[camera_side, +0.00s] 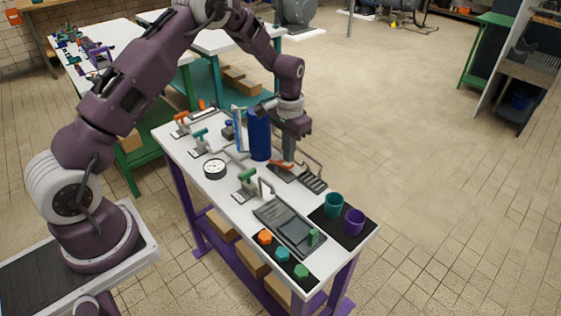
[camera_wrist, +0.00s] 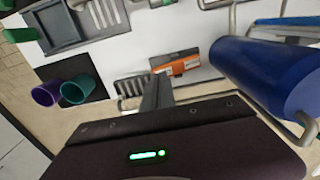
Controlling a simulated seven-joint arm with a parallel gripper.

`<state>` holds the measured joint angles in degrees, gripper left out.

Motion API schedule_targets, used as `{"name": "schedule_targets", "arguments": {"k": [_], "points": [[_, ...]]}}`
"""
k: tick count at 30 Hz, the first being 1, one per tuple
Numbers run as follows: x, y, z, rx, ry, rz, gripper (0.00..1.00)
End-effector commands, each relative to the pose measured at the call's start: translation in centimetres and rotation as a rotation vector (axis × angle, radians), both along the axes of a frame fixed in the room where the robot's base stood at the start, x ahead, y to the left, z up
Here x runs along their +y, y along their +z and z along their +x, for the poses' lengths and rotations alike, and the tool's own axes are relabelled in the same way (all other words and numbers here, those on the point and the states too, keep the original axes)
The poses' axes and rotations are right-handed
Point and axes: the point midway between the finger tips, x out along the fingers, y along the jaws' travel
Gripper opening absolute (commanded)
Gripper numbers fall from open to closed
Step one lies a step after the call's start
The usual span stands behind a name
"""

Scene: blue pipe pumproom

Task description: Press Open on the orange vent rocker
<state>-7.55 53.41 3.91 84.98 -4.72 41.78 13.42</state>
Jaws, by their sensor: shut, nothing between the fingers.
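The orange vent rocker (camera_side: 279,164) is on the white table, just right of the blue cylinder in the side view. In the wrist view the rocker (camera_wrist: 186,65) is an orange bar with a pale label, mounted on a dark plate. My gripper (camera_side: 288,162) points down with its fingers together and empty, at the right end of the rocker. In the wrist view my gripper's fingertips (camera_wrist: 159,76) overlap the rocker's near left edge. I cannot tell whether they touch it. The label's lettering is too small to read.
The tall blue cylinder (camera_side: 259,133) stands close beside my gripper; it is large in the wrist view (camera_wrist: 270,75). Grey bent rails and a slotted rack (camera_side: 313,182) flank the rocker. Teal (camera_side: 334,205) and purple (camera_side: 354,222) cups stand on a black mat. A grey tray (camera_side: 290,222) is nearby.

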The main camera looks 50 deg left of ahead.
Motion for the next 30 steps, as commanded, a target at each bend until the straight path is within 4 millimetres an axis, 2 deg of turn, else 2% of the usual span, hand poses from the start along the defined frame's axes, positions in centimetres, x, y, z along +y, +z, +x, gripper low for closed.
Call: {"name": "schedule_targets", "arguments": {"k": [13, 30], "points": [[0.0, -0.1, 0.0, 0.0, 0.0, 0.0, 0.0], [0.0, -2.1, 0.0, 0.001, 0.0, 0.0, 0.0]]}}
